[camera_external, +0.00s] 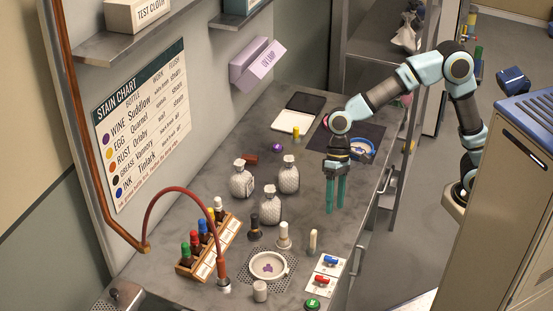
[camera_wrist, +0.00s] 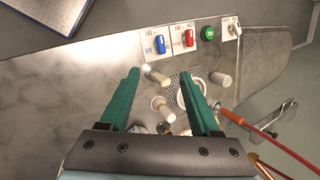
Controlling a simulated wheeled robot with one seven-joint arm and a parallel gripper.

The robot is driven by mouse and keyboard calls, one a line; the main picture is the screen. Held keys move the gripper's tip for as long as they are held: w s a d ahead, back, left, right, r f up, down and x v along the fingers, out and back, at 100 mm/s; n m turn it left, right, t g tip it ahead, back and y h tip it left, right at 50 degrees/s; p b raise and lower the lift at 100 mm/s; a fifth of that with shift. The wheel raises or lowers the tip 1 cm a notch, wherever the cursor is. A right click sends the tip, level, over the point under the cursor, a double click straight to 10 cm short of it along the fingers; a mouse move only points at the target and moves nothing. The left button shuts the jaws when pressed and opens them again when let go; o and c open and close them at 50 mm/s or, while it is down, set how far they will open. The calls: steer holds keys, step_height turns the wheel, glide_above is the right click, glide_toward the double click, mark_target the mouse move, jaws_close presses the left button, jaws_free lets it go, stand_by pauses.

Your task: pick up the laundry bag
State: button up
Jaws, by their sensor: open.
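Three pale, patterned bags with gathered necks stand apart on the grey table: a rear left bag (camera_external: 242,182), a rear right bag (camera_external: 289,177) and a front bag (camera_external: 270,208). Another whitish, bag-like item (camera_external: 407,38) sits on the shelf at the upper right. I cannot tell which one is the laundry bag. My gripper (camera_external: 335,203) points down with green fingers, right of the three bags and apart from them. In the wrist view, my gripper (camera_wrist: 159,75) is open with nothing between its fingertips. No bag shows clearly there.
A rack of coloured bottles (camera_external: 206,251), a red hose (camera_external: 178,193) and a round white dish (camera_external: 268,265) occupy the table's front. Blue and red switches (camera_external: 329,270) lie near its right edge.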

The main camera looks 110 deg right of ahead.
steer(key=w+d+m+t+y+b, duration=0.1)
steer(key=w+d+m+t+y, duration=0.15)
steer(key=w+d+m, duration=0.45)
steer(key=w+d+m+t+y+b, duration=0.25)
steer(key=w+d+t, duration=0.2)
steer(key=d, duration=0.45)
steer(key=s+d+r+m+t+h, duration=0.1)
steer(key=d+r+m+t, duration=0.3)
steer(key=d, duration=0.7)
steer(key=s+d+m+t, duration=0.15)
steer(key=d+m, duration=0.35)
steer(key=d, duration=0.6)
glide_toward(238, 169)
steer(key=w+f, duration=0.1)
steer(key=shift+t, duration=0.45)
steer(key=x, duration=0.5)
steer(key=shift+w+a+f+p, duration=0.15)
steer(key=shift+a+f+p, duration=0.05)
steer(key=shift+a+p, duration=0.2)
steer(key=p+x, duration=0.1)
steer(key=x, duration=0.3)
steer(key=shift+w+a+r+p, duration=0.1)
steer(key=shift+w+r+p, duration=0.1)
steer(key=shift+p, duration=0.15)
steer(key=shift+w+a+f, duration=0.1)
steer(key=shift+w+f, duration=0.05)
steer(key=shift+w, duration=0.2)
